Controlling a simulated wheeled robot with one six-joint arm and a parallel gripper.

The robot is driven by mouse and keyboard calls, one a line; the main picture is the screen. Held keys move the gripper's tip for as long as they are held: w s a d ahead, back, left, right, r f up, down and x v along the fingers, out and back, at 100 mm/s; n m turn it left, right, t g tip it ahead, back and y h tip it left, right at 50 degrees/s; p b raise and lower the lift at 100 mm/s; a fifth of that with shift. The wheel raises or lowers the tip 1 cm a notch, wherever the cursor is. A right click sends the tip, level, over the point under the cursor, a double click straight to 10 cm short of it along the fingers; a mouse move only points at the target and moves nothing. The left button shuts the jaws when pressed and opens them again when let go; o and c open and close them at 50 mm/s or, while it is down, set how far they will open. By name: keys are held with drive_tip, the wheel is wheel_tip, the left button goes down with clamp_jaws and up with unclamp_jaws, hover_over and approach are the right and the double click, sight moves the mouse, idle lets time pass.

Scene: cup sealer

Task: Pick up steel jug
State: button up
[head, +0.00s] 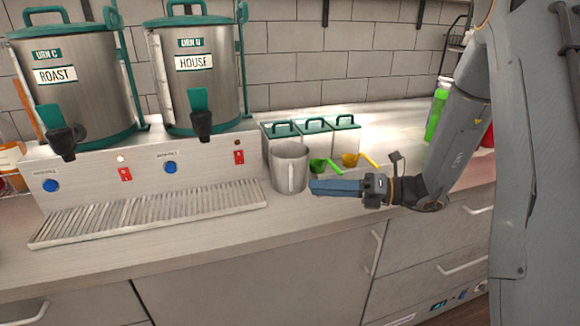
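The steel jug (287,160) stands upright on the counter, just right of the drip tray. My gripper (315,187) comes in from the right, held level and pointing left.
Urn C (92,100) and urn U (215,95) stand on a base behind the drip tray (150,212). Lidded containers (345,138) stand behind the jug. A green scoop (320,167) and a yellow scoop (352,160) lie close to my gripper. A green bottle (435,115) stands farther right.

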sight(290, 173)
drive_tip(key=shift+w+d+r+m+t+y, duration=0.3)
drive_tip(key=shift+w+d+r+m+t, duration=0.1)
drive_tip(key=shift+w+d+m+t, duration=0.3)
drive_tip(key=shift+w+a+r, duration=0.15)
drive_tip(key=shift+w+r, duration=0.05)
drive_tip(key=shift+w, duration=0.2)
drive_tip(key=p+x, duration=0.3)
drive_tip(key=x, duration=0.3)
drive_tip(key=shift+w+a+r+p, duration=0.1)
drive_tip(key=shift+a+p, duration=0.15)
drive_tip(key=shift+p, duration=0.05)
drive_tip(key=shift+w+a, duration=0.2)
drive_tip(key=shift+a, duration=0.25)
clamp_jaws()
